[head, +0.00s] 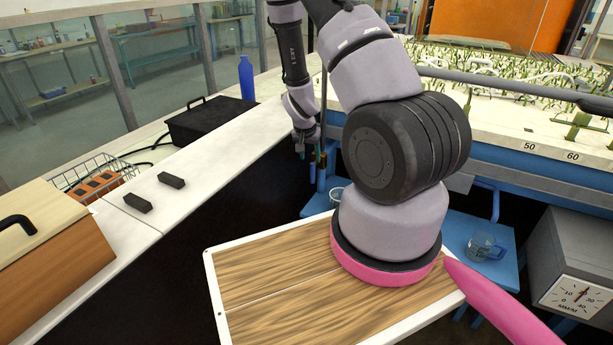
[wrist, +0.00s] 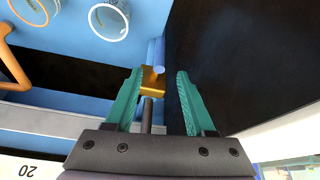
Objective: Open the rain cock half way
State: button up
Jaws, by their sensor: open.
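The rain cock shows in the wrist view as a brass body (wrist: 152,84) on a dark grey stem, with a blue lever or pipe (wrist: 158,58) beyond it. I cannot tell the lever's setting. My gripper (wrist: 158,76) is open. In the head view my gripper (head: 300,150) hangs beside the blue and brass fittings (head: 321,172) near the flume's end, and the contact area is too small to make out.
A blue table (head: 458,228) with a glass mug (head: 485,246) stands below the planted flume (head: 500,118). A white counter (head: 215,150) on the left holds a black case (head: 210,118), a blue bottle (head: 246,78) and a wire basket (head: 92,178). A grey dial box (head: 570,262) stands right.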

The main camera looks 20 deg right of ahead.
aim_at(312, 169)
jog(key=x, duration=1.1)
jog(key=shift+s+a, duration=0.1)
jog(key=shift+s, duration=0.1)
jog(key=shift+c, duration=0.2)
grip_shut()
dwell(0.8)
